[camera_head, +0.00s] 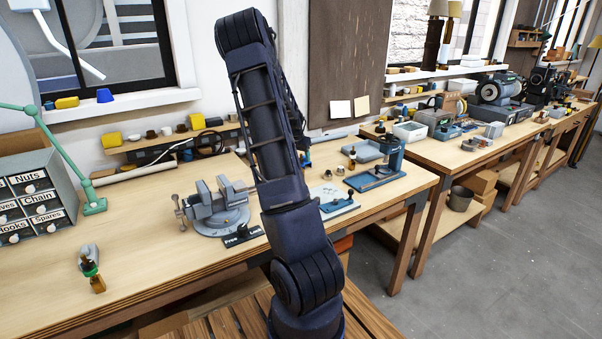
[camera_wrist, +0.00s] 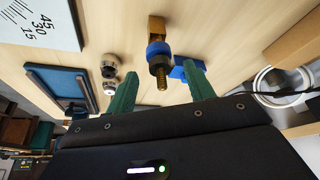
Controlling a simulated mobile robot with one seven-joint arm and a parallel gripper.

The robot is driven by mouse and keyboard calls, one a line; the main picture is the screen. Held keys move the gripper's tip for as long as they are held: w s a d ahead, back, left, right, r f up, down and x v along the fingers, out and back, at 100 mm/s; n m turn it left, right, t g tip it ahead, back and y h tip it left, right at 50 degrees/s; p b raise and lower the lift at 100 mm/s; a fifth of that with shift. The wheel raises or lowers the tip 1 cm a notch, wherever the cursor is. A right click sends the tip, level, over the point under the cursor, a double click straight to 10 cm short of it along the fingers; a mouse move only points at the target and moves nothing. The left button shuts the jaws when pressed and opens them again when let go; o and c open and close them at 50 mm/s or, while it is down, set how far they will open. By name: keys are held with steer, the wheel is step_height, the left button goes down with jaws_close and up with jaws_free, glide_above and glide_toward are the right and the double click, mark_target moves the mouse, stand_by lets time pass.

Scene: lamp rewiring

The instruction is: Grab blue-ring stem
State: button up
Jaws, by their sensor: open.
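The blue-ring stem (camera_wrist: 158,49) shows in the wrist view, with a brown block-like end, a blue ring and a threaded brass rod pointing towards my gripper. My gripper (camera_wrist: 160,88) is open, with one green finger on each side of the rod's end. Both fingers look apart from the stem. A blue piece (camera_wrist: 188,70) lies beside the stem, close to the right finger. In the head view my arm hides the gripper and I cannot make out the blue-ring stem.
Two pale round parts (camera_wrist: 109,66) sit near the left finger.

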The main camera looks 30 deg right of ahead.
steer(key=shift+x, duration=1.6)
jaws_close()
